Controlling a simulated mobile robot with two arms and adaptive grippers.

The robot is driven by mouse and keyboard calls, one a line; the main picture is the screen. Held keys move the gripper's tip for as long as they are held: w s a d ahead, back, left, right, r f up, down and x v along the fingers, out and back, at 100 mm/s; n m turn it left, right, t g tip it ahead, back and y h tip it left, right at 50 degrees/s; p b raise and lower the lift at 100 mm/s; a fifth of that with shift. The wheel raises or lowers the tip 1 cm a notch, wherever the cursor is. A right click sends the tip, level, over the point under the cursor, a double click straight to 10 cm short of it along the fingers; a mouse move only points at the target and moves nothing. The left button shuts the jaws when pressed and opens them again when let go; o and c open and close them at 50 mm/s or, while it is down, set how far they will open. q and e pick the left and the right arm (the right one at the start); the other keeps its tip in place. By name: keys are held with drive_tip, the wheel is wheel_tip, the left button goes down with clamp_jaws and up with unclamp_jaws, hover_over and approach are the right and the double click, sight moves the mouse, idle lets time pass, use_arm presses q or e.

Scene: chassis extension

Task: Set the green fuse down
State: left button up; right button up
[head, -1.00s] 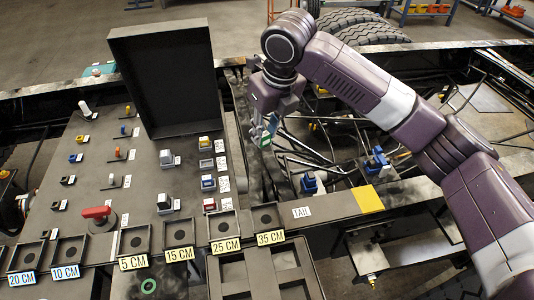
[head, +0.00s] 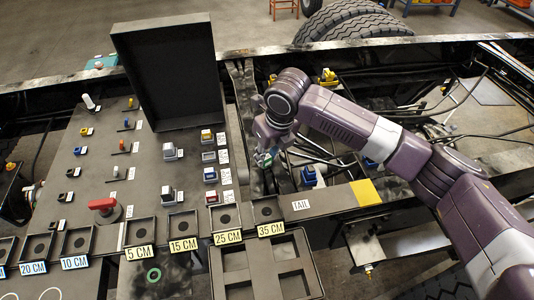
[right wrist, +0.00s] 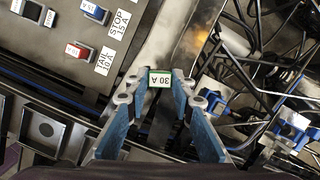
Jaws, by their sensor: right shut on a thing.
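The green fuse (right wrist: 160,78) carries a white "30 A" label. In the right wrist view it sits between the tips of my right gripper (right wrist: 160,84), which is shut on it. In the head view the fuse (head: 262,158) shows small and partly hidden at the fingertips of my right gripper (head: 264,152). The gripper hangs over the dark gap just right of the fuse panel (head: 95,180). The fuse appears held clear of any surface, though its underside is hidden. My left gripper is out of view.
Trays marked 25 CM (head: 226,217) and 35 CM (head: 266,209) stand in front, with a divided black bin (head: 262,262) below. A raised lid (head: 168,75) stands left of the gripper. Red (right wrist: 78,51) and blue (right wrist: 95,11) switches lie left in the wrist view.

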drive_tip(key=shift+f, duration=0.1)
drive_tip(key=o, duration=0.9)
drive_tip(key=b+v, duration=0.2)
drive_tip(key=v, duration=1)
